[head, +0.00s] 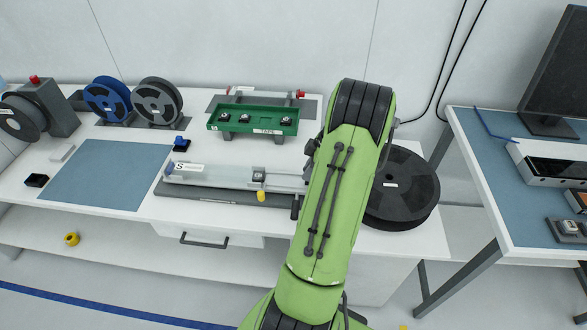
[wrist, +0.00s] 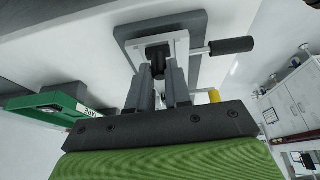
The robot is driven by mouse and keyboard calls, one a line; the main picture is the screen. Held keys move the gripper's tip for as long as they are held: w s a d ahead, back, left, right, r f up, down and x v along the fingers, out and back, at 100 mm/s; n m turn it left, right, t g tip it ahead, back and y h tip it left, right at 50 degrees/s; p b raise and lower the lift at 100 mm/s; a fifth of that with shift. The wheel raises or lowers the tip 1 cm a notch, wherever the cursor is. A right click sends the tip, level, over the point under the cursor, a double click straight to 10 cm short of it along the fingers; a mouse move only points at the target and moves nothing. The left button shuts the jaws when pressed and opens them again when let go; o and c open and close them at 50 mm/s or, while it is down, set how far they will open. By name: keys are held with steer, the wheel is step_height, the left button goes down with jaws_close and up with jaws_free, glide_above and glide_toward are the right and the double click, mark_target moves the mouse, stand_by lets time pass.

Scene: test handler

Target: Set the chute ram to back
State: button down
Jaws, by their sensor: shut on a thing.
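The chute (head: 220,180), a long pale channel on a dark grey base, lies along the front of the white bench in the head view. My arm hides its right end. In the wrist view, the end of the device shows as a white bracket (wrist: 180,45) on a grey plate. A dark knob (wrist: 157,53), apparently the ram's, sits at the bracket between my fingers. My gripper (wrist: 160,75) is shut on this knob. In the head view my forearm hides the gripper and the knob.
A black crank handle (wrist: 232,45) sticks out beside the bracket. A yellow knob (head: 261,196) hangs at the chute's front. A green tray (head: 253,119) with several dark parts stands behind the chute. A large black reel (head: 402,190) lies right of my arm. A blue mat (head: 105,175) is clear.

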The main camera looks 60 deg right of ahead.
steer(key=shift+s+d, duration=0.1)
steer(key=shift+s, duration=0.1)
steer(key=c, duration=1.1)
jaws_free()
steer(key=shift+s, duration=0.1)
steer(key=shift+o, duration=0.2)
steer(key=p+v, duration=0.3)
steer(key=v, duration=1.2)
steer(key=shift+r+p, duration=0.4)
